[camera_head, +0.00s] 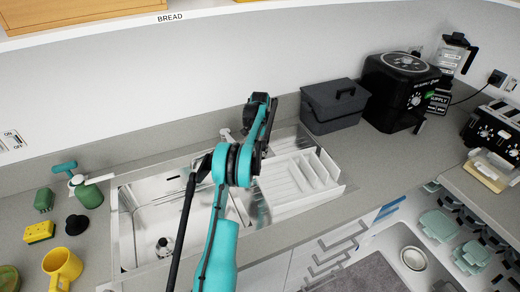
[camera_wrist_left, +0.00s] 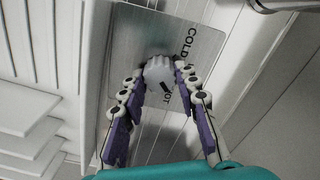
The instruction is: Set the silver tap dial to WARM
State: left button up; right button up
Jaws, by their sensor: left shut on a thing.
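The silver tap dial (camera_wrist_left: 160,68) is a small ribbed knob on a metal plate (camera_wrist_left: 138,38) in the left wrist view. COLD is printed up and right of the knob, and the end of a word, "OT", shows below it. A dark slanted mark lies at the knob's lower edge; I cannot tell whether it is a pointer or print. No WARM label is readable. My left gripper (camera_wrist_left: 159,74) is shut on the knob, one finger on each side. In the head view my arm hides the dial. My right gripper is not in view.
A steel sink basin (camera_head: 150,215) lies left of my arm, with a white ribbed drying rack (camera_head: 325,185) on the right. A dark grey bin (camera_head: 335,118) and a black appliance (camera_head: 385,100) stand on the counter behind.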

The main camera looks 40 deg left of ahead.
pick_arm(q)
jog(key=n, duration=0.4)
jog(key=shift+n, duration=2.3)
jog(key=o, duration=1.2)
jog(key=shift+c, duration=0.2)
jog(key=shift+r, duration=0.1)
notch_tip(320, 180, up, 12)
